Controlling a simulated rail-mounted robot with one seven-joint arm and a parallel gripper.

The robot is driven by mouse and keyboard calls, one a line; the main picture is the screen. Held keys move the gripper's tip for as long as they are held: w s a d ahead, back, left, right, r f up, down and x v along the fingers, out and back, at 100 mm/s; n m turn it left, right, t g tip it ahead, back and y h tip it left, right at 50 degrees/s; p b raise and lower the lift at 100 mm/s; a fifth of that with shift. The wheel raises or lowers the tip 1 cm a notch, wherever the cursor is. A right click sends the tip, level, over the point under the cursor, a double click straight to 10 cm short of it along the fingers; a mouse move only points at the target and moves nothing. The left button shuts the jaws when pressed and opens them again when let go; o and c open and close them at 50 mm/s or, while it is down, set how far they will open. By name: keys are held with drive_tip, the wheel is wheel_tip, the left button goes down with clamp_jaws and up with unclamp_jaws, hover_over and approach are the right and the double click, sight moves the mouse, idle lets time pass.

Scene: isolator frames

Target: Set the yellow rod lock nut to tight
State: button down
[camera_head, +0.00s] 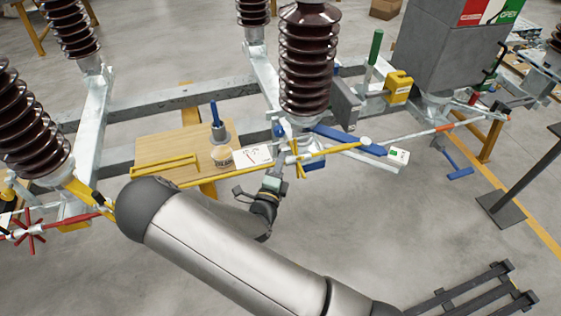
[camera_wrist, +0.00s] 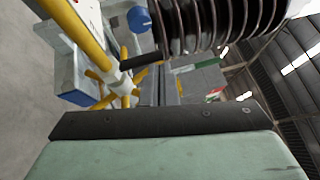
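The yellow rod (camera_head: 235,173) runs across the middle of the head view, below the centre insulator. Its lock nut (camera_head: 297,159), a hub with several yellow spokes, sits near the rod's right part. In the wrist view the yellow rod (camera_wrist: 78,32) slants down from the upper left to the lock nut (camera_wrist: 118,84), whose spokes spread around a pale hub. My gripper (camera_head: 272,182) is just below and left of the nut in the head view, apparently close to it.
A wooden board (camera_head: 168,147) holds a yellow tool, a blue-handled item and a tape roll. Brown insulators (camera_head: 306,60) stand on the steel frame. A red spoked nut (camera_head: 29,232) is far left.

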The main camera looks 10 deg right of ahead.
idle(0.3)
drive_tip(key=s+a+b, duration=0.1)
drive_tip(key=s+a, duration=0.1)
drive_tip(key=s, duration=1.1)
drive_tip(key=s+d+r+m+g+h, duration=0.25)
drive_tip(key=s+d+m+g, duration=0.25)
drive_tip(key=d+m+g, duration=0.7)
drive_tip(key=s+d+r+m+g+h, duration=0.2)
drive_tip(key=s+d+r+m+g, duration=0.35)
drive_tip(key=m, duration=1.15)
drive_tip(key=s+a+r+m+y, duration=0.2)
drive_tip(key=m+y, duration=0.4)
drive_tip(key=m, duration=0.3)
drive_tip(key=s+a+r+m+y, duration=0.1)
drive_tip(key=a+r+m+y, duration=0.3)
drive_tip(key=m, duration=0.6)
drive_tip(key=shift+s+a+r+y, duration=0.15)
drive_tip(key=shift+s+r+y, duration=0.25)
drive_tip(key=shift+y, duration=0.65)
